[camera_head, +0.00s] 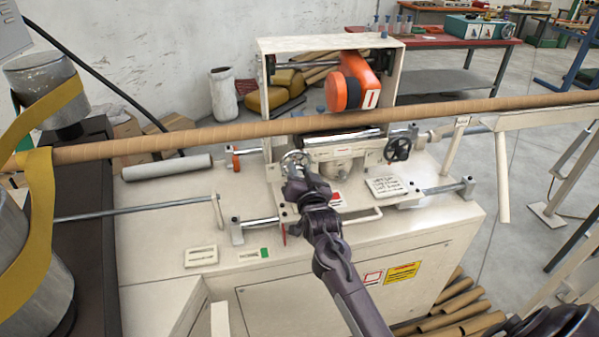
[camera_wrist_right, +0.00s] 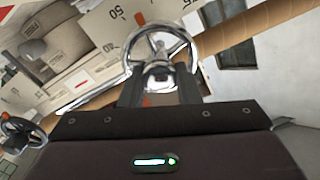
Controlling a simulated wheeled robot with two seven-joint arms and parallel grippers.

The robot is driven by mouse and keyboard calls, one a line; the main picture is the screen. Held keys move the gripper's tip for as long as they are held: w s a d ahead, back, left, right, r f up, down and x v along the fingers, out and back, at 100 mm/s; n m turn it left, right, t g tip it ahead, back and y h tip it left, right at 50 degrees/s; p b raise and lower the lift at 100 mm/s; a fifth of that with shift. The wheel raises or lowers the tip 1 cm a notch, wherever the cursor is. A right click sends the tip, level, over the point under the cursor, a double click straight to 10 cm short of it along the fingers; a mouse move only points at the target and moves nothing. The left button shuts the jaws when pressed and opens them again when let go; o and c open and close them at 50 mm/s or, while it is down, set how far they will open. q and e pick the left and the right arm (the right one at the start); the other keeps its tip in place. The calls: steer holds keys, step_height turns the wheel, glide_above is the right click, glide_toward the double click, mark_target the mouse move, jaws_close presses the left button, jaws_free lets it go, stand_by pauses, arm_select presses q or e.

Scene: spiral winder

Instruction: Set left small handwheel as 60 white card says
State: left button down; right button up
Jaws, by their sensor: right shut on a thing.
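The left small handwheel (camera_head: 294,162) is a shiny metal ring on the front of the cream machine. It shows large in the right wrist view (camera_wrist_right: 138,58), with its rim running between my fingers. My right gripper (camera_head: 298,180) reaches it from the front and is shut on it; the fingers also show in the wrist view (camera_wrist_right: 160,92). A white card with several lines of dark writing (camera_head: 388,187) lies to the right of the handwheel; its text is too small to read. A pale scale (camera_wrist_right: 117,20) behind the handwheel shows "50" and a red mark. My left gripper is not in view.
A black handwheel (camera_head: 398,149) sits to the right. A long brown cardboard tube (camera_head: 220,132) crosses above the machine. An orange unit (camera_head: 352,82) stands behind. Two metal rods with end blocks (camera_head: 237,231) flank the handwheel area. A small card (camera_head: 201,256) lies front left.

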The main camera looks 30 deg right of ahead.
steer(key=shift+m, duration=1.2)
steer(key=o, duration=1)
steer(key=shift+c, duration=0.2)
steer(key=b+v, duration=0.1)
steer(key=v, duration=0.6)
steer(key=shift+s+b, duration=0.4)
